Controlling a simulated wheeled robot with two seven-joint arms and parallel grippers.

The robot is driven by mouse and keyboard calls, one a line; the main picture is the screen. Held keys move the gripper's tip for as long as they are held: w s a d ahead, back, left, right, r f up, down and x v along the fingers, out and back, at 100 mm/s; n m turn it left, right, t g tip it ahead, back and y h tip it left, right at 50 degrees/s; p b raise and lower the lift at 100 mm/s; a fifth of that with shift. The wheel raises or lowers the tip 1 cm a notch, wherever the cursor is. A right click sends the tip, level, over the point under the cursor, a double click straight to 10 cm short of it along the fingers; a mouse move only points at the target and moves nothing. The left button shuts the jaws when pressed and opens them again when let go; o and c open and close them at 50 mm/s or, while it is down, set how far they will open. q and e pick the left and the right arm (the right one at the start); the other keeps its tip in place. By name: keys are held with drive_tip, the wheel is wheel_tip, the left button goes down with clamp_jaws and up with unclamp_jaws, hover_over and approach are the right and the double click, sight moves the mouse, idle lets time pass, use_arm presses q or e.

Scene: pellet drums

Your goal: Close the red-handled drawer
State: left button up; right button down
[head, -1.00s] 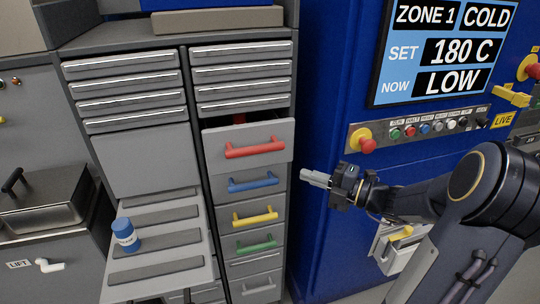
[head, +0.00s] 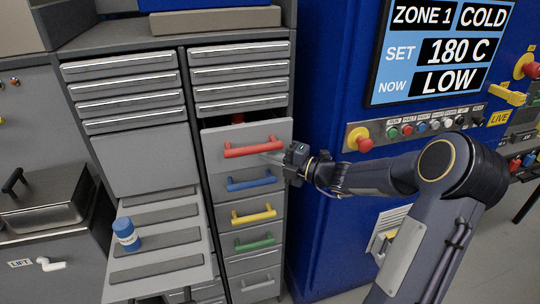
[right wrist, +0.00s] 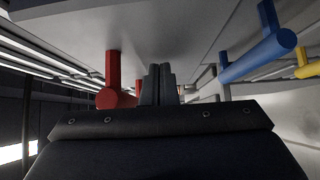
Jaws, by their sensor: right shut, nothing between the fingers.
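The red-handled drawer (head: 215,152) is pulled out partway in the right column of the grey cabinet, with a dark gap above its front. Its red handle (head: 252,148) runs across the front. My right gripper (head: 274,157) is shut and empty, at the right end of the red handle in the head view. In the right wrist view, the shut fingers (right wrist: 158,84) point at the pale drawer front, between the red handle (right wrist: 113,90) and the blue handle (right wrist: 262,55). I cannot tell whether the fingertips touch the front. My left gripper is not in view.
Drawers with blue (head: 251,182), yellow (head: 254,214) and green (head: 254,242) handles sit below.

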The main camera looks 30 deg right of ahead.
drive_tip(key=w+p, duration=0.1)
drive_tip(key=w, duration=0.1)
drive_tip(key=w+d+p, duration=0.1)
drive_tip(key=w, duration=0.1)
drive_tip(key=shift+r+p, duration=0.2)
drive_tip(key=shift+p, duration=0.15)
drive_tip(key=shift+w+d, duration=0.15)
drive_tip(key=shift+w, duration=0.1)
drive_tip(key=shift+s, duration=0.1)
